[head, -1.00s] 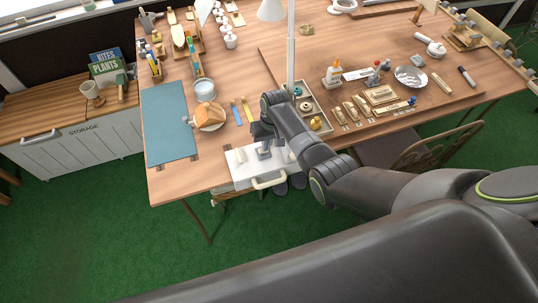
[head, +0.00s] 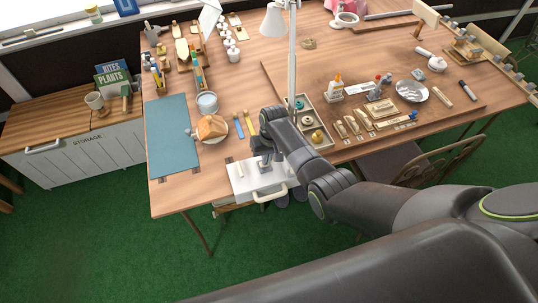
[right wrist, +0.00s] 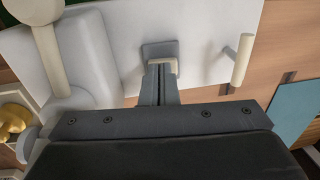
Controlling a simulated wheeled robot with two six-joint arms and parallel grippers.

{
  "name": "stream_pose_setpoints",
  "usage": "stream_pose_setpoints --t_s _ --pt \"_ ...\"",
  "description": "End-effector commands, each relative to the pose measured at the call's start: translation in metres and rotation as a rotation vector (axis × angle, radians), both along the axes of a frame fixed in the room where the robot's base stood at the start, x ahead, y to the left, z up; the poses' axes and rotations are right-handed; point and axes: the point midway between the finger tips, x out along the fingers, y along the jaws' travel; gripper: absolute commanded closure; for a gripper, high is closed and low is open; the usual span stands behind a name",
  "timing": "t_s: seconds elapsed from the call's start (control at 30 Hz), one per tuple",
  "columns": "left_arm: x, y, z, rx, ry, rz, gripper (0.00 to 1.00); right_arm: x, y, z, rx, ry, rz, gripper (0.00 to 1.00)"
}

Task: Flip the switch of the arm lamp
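The arm lamp has a white conical shade (head: 273,20) at the top of the head view and a thin white pole (head: 292,60). The pole's lower end is hidden behind my right arm. A white panel (head: 240,186) lies at the table's front edge. In the right wrist view, a grey square plate with a small cream switch piece (right wrist: 172,67) sits on this white surface. My right gripper (right wrist: 160,68) has its fingers together, tips at the switch piece; contact is hard to tell. It also shows above the panel in the head view (head: 263,162). My left gripper is out of view.
A cream peg (right wrist: 244,58) stands beside the switch, and a cream handle (head: 271,195) is at the panel's front.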

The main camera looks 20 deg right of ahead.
Motion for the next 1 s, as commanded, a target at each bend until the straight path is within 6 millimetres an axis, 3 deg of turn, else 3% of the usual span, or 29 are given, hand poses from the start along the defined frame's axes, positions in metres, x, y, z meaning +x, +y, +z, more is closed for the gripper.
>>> stream_pose_setpoints --t_s 0.03,0.17,0.5,0.57,1.0 --pt "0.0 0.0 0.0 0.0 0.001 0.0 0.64 -0.008 0.01 -0.006 0.022 0.02 0.003 1.0" --pt "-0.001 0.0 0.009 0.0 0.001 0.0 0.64 -0.008 0.009 0.002 0.02 0.018 0.002 1.0" --pt "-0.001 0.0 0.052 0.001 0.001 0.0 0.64 0.001 -0.003 0.048 0.006 -0.001 -0.002 1.0" --pt "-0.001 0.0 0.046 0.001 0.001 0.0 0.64 0.002 -0.004 0.051 0.006 -0.005 -0.003 1.0" --pt "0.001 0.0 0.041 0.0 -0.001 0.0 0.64 0.002 -0.013 0.119 0.004 -0.008 -0.002 1.0"
